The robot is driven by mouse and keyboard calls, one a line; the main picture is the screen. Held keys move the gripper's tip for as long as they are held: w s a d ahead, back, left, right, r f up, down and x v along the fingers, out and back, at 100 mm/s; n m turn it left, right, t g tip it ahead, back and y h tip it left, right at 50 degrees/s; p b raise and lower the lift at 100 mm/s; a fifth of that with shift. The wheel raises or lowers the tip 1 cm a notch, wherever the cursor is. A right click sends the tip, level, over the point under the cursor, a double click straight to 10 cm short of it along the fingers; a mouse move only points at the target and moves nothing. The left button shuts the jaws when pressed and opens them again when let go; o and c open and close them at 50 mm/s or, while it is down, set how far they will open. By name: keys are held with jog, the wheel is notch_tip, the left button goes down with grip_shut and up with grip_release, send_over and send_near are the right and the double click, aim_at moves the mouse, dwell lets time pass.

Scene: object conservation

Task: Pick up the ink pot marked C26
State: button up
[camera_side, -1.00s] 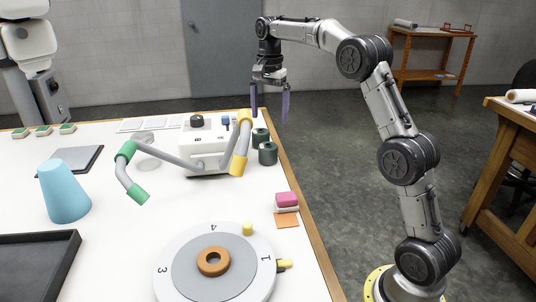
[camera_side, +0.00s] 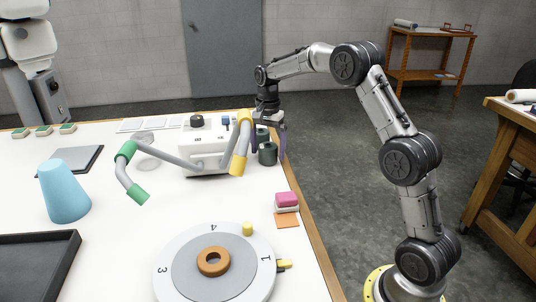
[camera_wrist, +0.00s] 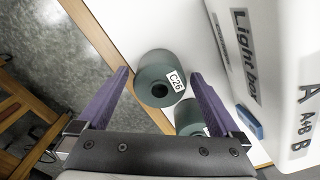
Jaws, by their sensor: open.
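The ink pot marked C26 (camera_wrist: 155,88) is a dark green, round pot with a dark hole in its top and a white label. In the side view it appears to be the nearer of two green pots (camera_side: 267,154), standing at the table's right edge. My gripper (camera_side: 268,158) is open and points down at this pot. In the wrist view my gripper (camera_wrist: 160,72) has one purple finger on each side of C26, with gaps.
The white light box (camera_side: 205,150) stands just left of the pots, near one finger. A pink block (camera_side: 287,199) and a numbered turntable (camera_side: 180,285) lie nearer the camera. Floor is to the right.

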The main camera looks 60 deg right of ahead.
jog(key=c, duration=1.4)
